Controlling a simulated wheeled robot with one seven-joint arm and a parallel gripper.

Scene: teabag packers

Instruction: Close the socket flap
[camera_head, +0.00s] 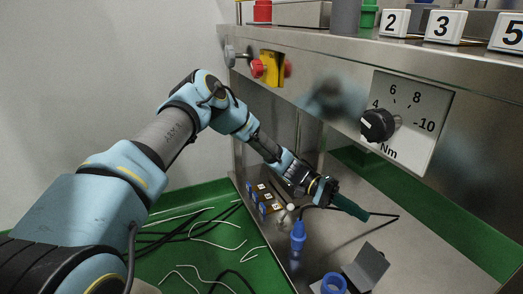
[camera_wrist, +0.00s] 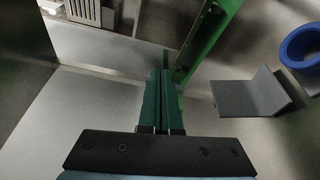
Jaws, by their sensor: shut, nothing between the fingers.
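The socket flap is a grey plate (camera_head: 368,266) at the bottom right of the head view. It stands open, tilted up beside a blue ring-shaped socket (camera_head: 333,284) cut off by the frame edge. In the wrist view, the grey bent plate (camera_wrist: 252,94) is right of my fingers, and the blue ring (camera_wrist: 288,50) is at the upper right edge. My gripper (camera_head: 364,214) has dark green fingers pressed together, empty. It is above the metal surface, apart from the flap. The fingers also show in the wrist view (camera_wrist: 161,76).
A blue plug (camera_head: 298,236) on a dark cable stands left of the flap. Small numbered blue blocks (camera_head: 262,197) sit by the left edge. A metal panel with a black dial (camera_head: 378,125) overhangs the right. Loose wires lie on the green floor (camera_head: 205,270). A green bar (camera_wrist: 208,40) is beyond my fingers.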

